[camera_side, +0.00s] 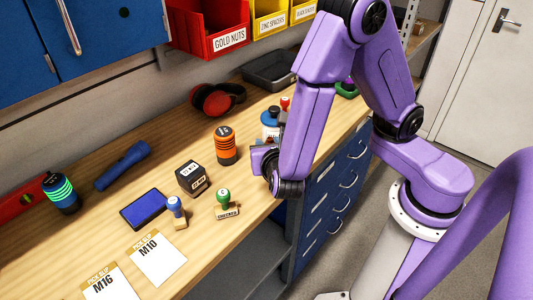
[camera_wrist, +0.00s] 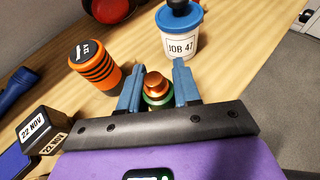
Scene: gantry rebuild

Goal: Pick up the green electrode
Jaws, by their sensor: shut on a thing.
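The green electrode (camera_wrist: 156,86) shows in the wrist view as a small piece with a rounded copper top and a green band below it. It sits between the two blue fingers of my gripper (camera_wrist: 158,74), which are shut on it. Its lower part is hidden by the gripper's dark crossbar. In the side view my gripper (camera_side: 264,162) is low at the bench's front edge, and my arm hides the electrode there. I cannot tell whether the electrode still touches the bench.
A white JOB 47 pot (camera_wrist: 181,42) and an orange-black ribbed cylinder (camera_wrist: 95,68) stand close by. A date stamp (camera_side: 193,178), green-handled stamp (camera_side: 223,200), blue-handled stamp (camera_side: 176,210) and ink pad (camera_side: 146,208) lie left. A green-ringed black cylinder (camera_side: 61,194) stands far left.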

